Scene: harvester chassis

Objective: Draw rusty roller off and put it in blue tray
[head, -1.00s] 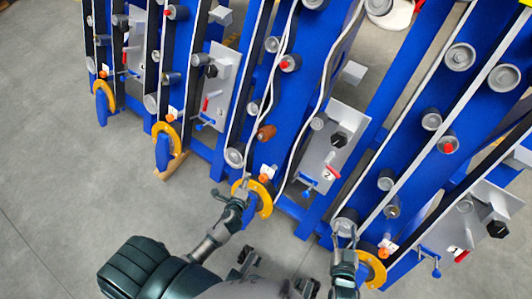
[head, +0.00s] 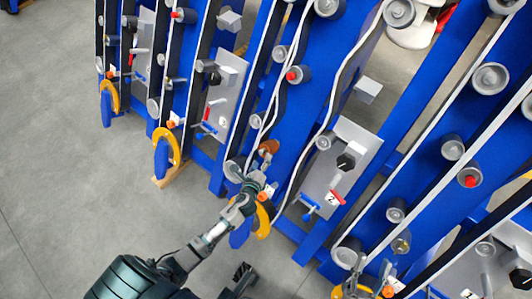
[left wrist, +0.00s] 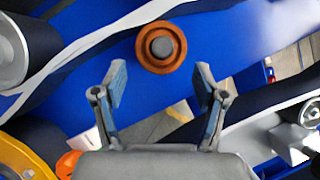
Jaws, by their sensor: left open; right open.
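The rusty roller (head: 268,147) sits on a blue harvester panel (head: 310,110). In the left wrist view the rusty roller (left wrist: 161,47) faces me end-on, a brown-orange ring with a dark grey centre. My left gripper (head: 257,178) is just below the roller in the head view. In the left wrist view my left gripper (left wrist: 160,82) is open and empty, with the roller beyond and between the fingertip lines, apparently not touched. My right gripper (head: 362,275) is open, low at the right, in front of another panel. I cannot make out a blue tray.
A white belt (head: 337,85) runs loosely beside the roller. Grey rollers, a grey plate (head: 340,175) with a black knob, and a yellow ring (head: 263,222) are close by. More blue panels stand on both sides. Grey floor (head: 80,170) is open at left.

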